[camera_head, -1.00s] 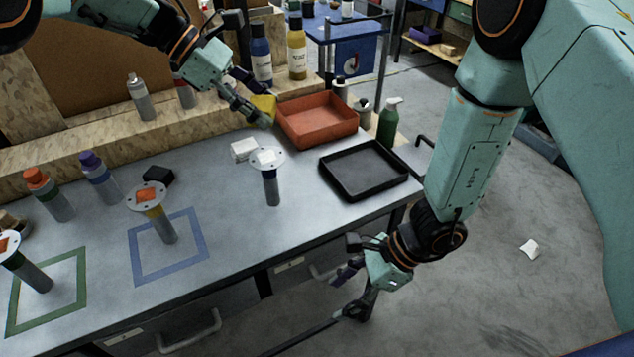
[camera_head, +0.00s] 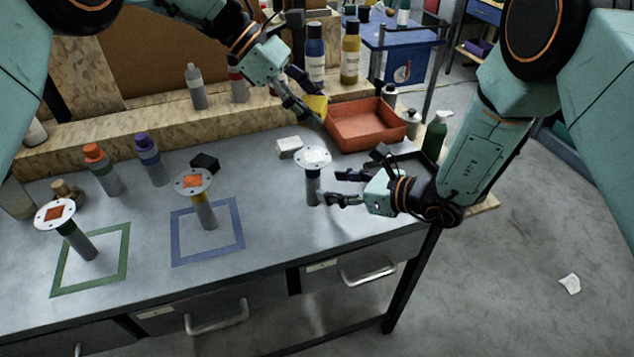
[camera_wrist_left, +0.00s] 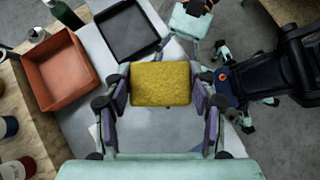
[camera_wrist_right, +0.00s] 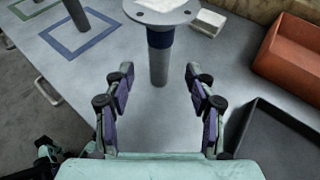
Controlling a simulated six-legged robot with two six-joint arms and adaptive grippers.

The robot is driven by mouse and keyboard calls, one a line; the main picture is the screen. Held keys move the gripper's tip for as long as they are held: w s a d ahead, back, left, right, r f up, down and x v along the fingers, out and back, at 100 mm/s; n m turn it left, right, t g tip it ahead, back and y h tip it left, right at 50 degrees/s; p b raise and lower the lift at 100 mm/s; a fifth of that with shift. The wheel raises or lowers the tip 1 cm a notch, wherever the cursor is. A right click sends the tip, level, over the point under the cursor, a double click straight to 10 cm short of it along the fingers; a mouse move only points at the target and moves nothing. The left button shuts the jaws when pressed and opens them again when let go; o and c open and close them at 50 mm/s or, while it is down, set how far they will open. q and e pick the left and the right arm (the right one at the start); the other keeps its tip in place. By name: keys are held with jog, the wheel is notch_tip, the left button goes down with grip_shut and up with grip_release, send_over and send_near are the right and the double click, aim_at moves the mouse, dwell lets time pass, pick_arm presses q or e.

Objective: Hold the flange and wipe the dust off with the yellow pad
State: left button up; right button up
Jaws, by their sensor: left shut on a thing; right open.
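The flange with a blue band (camera_head: 313,165) stands upright on the table, its round plate on top with a whitish patch. It also shows in the right wrist view (camera_wrist_right: 160,40), ahead of the fingers. My right gripper (camera_head: 335,188) is open beside its post, apart from it; the right wrist view shows the open fingers (camera_wrist_right: 158,85) with nothing between them. My left gripper (camera_head: 312,108) is shut on the yellow pad (camera_wrist_left: 160,83), held above the table near the orange bin.
An orange bin (camera_head: 365,128) and a black tray (camera_wrist_right: 275,140) lie on the right of the table. A white block (camera_head: 289,147) and a black block (camera_head: 205,162) lie behind the flanges. Bottles stand at the back. Blue (camera_head: 240,220) and green (camera_head: 125,245) outlines mark the surface.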

aim_at(319, 184)
jog(key=shift+x, duration=3.55)
jog(key=shift+f, duration=0.1)
grip_shut()
